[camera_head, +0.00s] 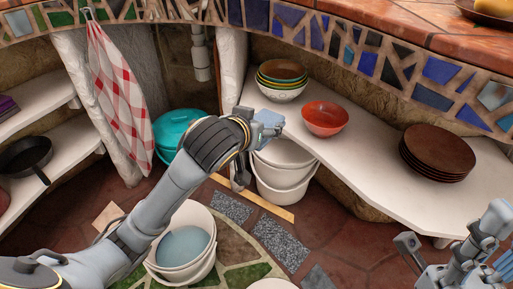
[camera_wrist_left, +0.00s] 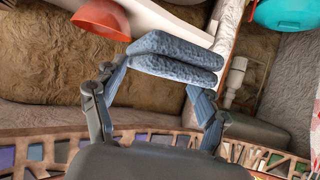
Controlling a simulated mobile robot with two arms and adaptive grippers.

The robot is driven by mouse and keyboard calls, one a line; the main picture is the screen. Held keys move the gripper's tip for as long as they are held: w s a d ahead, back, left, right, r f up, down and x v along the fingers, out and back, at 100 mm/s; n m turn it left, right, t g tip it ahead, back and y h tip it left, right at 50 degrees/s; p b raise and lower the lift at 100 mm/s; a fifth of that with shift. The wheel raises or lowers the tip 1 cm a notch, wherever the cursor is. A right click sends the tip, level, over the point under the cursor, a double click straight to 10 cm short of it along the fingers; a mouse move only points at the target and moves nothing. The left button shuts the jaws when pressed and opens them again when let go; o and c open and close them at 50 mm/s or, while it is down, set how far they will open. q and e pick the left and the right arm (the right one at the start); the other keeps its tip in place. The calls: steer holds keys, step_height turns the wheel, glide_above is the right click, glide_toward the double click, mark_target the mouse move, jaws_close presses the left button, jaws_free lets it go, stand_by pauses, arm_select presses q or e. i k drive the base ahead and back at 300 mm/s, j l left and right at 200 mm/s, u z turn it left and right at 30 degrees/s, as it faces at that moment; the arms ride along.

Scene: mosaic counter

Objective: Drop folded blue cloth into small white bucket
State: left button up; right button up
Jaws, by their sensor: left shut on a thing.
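The folded blue cloth (camera_head: 271,117) is held in my left gripper (camera_head: 257,127), in front of the shelf. In the left wrist view the grey-blue folded cloth (camera_wrist_left: 178,58) lies across the fingertips of the shut gripper (camera_wrist_left: 163,80). A white bucket (camera_head: 207,266) stands on the floor, to the left of and below the gripper, with a blue inside or content. Other white buckets (camera_head: 283,178) stand stacked under the shelf, partly hidden by the gripper. My right gripper (camera_head: 448,236) is at the lower right, fingers apart, with nothing seen between them.
The white shelf (camera_head: 365,170) bears stacked bowls (camera_head: 283,80), a red bowl (camera_head: 325,116) and brown plates (camera_head: 438,152). A teal pot (camera_head: 177,128) and a checked towel (camera_head: 117,95) are at left. A white rim (camera_head: 272,285) shows at the bottom edge.

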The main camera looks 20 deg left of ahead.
mark_target(182, 251)
steer(key=k+j, duration=0.1)
steer(key=j, duration=0.4)
steer(key=k+j, duration=0.1)
steer(key=j, duration=0.45)
steer(key=k+j, duration=0.15)
steer(key=j, duration=0.35)
